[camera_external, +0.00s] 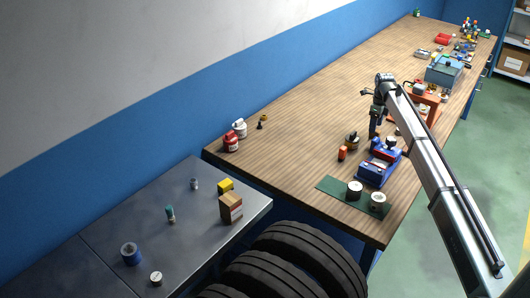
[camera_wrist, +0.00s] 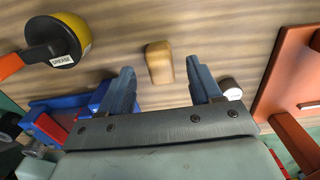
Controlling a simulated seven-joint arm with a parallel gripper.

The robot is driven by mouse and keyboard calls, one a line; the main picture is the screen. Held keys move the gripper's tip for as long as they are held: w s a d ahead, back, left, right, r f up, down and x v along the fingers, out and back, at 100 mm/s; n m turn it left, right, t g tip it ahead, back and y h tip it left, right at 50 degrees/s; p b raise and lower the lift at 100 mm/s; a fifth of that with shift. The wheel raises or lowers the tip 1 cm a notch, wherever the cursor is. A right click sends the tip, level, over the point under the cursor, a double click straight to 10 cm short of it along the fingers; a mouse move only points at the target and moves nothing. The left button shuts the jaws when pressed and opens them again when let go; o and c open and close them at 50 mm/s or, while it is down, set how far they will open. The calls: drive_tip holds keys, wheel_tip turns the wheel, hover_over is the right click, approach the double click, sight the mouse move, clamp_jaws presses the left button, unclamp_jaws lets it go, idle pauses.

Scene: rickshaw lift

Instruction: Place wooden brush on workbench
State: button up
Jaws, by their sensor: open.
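A tan wooden piece that looks like the wooden brush (camera_wrist: 159,62) is on the striped wooden workbench (camera_external: 290,110) in the wrist view; its bristles do not show. My gripper (camera_wrist: 163,80) is open and empty, its two blue-grey fingers apart. The brush shows just beyond the gap between the fingertips, nearer the left finger, with no visible contact. In the external view my gripper (camera_external: 375,132) points down over the right side of the workbench, and I cannot make out the brush there.
A blue-and-red tool (camera_external: 375,170) stands close to my gripper. A green mat (camera_external: 330,187) holds two tins. The workbench's left middle is clear.

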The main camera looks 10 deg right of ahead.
wheel_tip(320, 180, up, 9)
idle(0.3)
